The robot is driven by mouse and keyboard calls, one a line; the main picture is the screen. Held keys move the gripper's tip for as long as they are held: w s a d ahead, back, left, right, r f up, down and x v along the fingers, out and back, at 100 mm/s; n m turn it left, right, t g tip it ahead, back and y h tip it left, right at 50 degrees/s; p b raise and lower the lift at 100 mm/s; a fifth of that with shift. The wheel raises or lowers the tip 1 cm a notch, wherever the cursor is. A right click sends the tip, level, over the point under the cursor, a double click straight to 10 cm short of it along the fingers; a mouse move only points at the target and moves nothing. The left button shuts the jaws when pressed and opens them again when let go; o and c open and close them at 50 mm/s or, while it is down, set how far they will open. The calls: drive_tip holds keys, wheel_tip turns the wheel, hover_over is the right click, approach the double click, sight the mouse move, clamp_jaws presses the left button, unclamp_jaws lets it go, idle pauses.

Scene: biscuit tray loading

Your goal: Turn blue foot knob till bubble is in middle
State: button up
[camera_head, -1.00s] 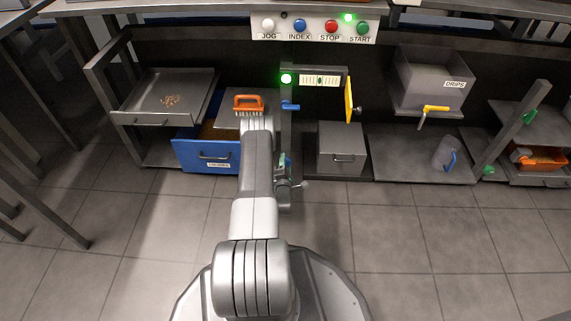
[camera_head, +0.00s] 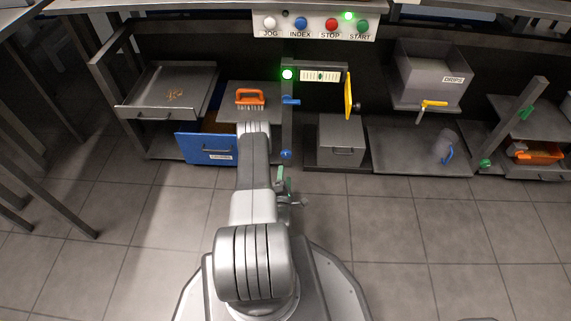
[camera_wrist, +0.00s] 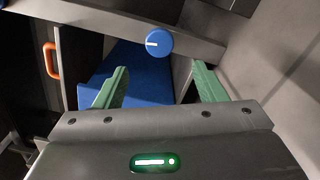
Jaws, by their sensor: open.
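The blue foot knob (camera_head: 286,154) sits at the bottom of the dark upright post. In the wrist view the knob (camera_wrist: 158,42) is a round blue disc with a white mark pointing left. My gripper (camera_wrist: 162,82) is open, with its green fingers spread and nothing between them. The knob lies beyond the fingertips, roughly centred between them and apart from both. In the head view my gripper (camera_head: 284,180) is just on the near side of the knob. The level strip (camera_head: 320,76) is pale with a small green part near its middle; the exact bubble position is too small to tell.
A blue drawer (camera_head: 207,149) stands left of the post, and a grey drawer box (camera_head: 340,142) stands right of it. An orange brush (camera_head: 250,97) lies on a shelf. A yellow flag (camera_head: 348,95) hangs beside the level. The floor in front is clear.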

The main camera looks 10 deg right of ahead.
sight(286, 156)
drive_tip(key=shift+v, duration=1.25)
drive_tip(key=b+x, duration=0.4)
drive_tip(key=x, duration=1)
drive_tip(key=shift+s, duration=0.1)
